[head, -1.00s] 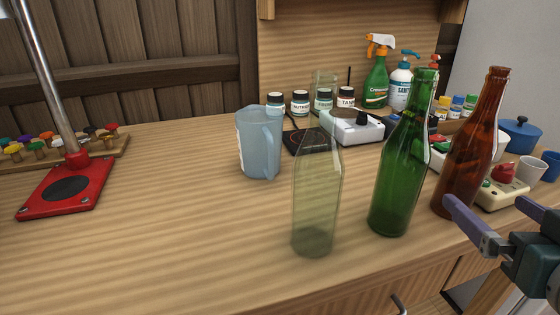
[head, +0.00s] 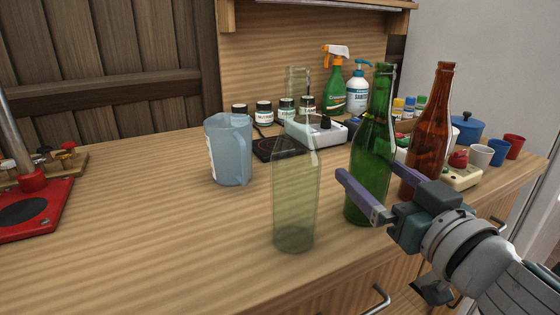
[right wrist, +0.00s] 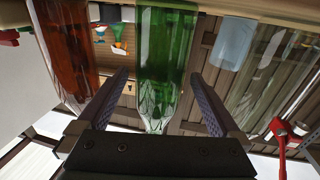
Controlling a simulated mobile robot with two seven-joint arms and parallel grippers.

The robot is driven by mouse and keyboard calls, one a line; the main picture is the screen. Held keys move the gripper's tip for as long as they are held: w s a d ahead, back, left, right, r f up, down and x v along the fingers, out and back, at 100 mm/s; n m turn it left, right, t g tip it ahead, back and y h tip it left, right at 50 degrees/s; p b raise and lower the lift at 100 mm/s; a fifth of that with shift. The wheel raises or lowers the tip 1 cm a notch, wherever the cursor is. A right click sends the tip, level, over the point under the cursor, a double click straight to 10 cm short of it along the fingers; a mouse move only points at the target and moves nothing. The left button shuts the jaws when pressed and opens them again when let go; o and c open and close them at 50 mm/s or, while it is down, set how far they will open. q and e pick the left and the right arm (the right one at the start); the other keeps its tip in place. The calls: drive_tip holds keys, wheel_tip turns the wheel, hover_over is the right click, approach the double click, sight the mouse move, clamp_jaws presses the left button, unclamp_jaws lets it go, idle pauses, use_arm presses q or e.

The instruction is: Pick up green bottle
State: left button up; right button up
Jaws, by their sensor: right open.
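The green bottle (head: 371,150) stands upright on the wooden counter (head: 150,230), between a clear pale bottle (head: 296,195) on its left and a brown bottle (head: 428,125) on its right. My right gripper (head: 366,178) is open at the green bottle's lower body, with one finger showing in front of it and to its left. In the right wrist view the green bottle (right wrist: 164,60) appears between the two spread fingers (right wrist: 160,95), with a gap on both sides. My left gripper is not in view.
A blue-grey pitcher (head: 228,150) stands behind the clear bottle. A scale (head: 316,130), small jars (head: 264,112) and spray bottles (head: 336,85) are at the back. Cups (head: 480,155) stand at the right. The counter's left front is clear.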

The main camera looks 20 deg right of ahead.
sight(360, 162)
drive_tip(key=w, duration=0.3)
drive_tip(key=w+b, duration=0.1)
drive_tip(key=w, duration=0.1)
drive_tip(key=shift+d+f, duration=0.15)
drive_tip(key=shift+d, duration=0.1)
drive_tip(key=shift+s, duration=0.1)
drive_tip(key=c, duration=1.5)
drive_tip(key=shift+c, duration=0.4)
